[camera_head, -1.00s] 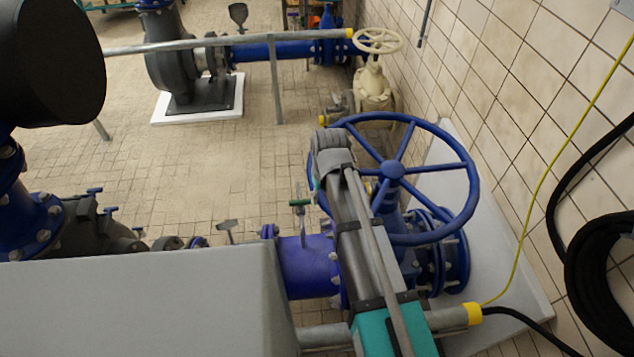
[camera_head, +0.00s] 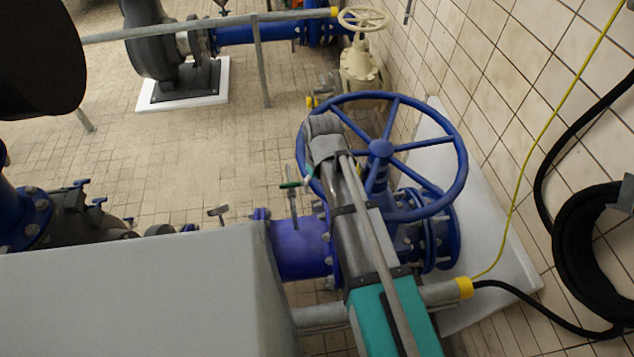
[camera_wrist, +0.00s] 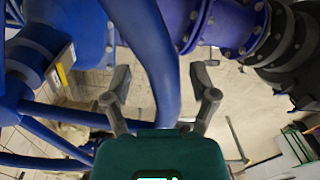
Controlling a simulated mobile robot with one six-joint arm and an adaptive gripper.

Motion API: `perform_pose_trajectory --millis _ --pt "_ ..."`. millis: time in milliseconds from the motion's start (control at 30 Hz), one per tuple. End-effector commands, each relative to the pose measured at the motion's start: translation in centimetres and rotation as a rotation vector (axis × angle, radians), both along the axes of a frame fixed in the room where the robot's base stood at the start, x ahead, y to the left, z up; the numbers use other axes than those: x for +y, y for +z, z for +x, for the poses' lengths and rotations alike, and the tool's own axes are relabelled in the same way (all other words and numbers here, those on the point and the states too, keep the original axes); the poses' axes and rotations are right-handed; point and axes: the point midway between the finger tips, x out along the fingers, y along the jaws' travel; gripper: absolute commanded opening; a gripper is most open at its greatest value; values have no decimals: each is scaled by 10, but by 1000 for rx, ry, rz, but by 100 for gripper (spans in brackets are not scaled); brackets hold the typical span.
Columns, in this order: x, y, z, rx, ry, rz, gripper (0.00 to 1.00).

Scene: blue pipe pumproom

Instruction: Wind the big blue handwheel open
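The big blue handwheel (camera_head: 380,148) sits on the blue valve right of centre in the head view, its rim tilted and its spokes showing. In the wrist view, the blue rim (camera_wrist: 155,50) runs between the two fingers of my gripper (camera_wrist: 160,78). The fingers are spread, with a gap on each side of the rim. Spokes and the hub side of the wheel show at the left. I cannot tell whether the palm touches the rim.
A tiled wall and a coiled black hose (camera_head: 590,240) stand at the right, with a yellow cable. A cream handwheel valve (camera_head: 362,60) stands behind. A grey box (camera_head: 140,300) fills the lower left.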

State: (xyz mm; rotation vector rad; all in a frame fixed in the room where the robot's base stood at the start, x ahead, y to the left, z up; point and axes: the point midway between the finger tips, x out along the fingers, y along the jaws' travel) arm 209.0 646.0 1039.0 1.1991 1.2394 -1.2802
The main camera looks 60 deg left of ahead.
Motion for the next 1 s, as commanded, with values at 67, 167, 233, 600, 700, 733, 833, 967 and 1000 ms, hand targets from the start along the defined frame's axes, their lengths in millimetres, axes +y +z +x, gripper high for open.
perform_pose_trajectory --millis 67,167,233,600,700,733,833,967,1000 --pt "1 0 0 0 0 1 76" --pt "1 0 0 1 0 1 76" --pt "2 0 0 1 -1 2 76" --pt "19 0 -2 2 -64 3 76" --pt "30 0 -2 2 -108 2 76" --pt "34 0 -2 1 -123 2 76" --pt "48 0 -2 1 -181 3 76" --pt "67 0 0 1 -261 3 76" --pt "72 0 0 1 -286 4 76"
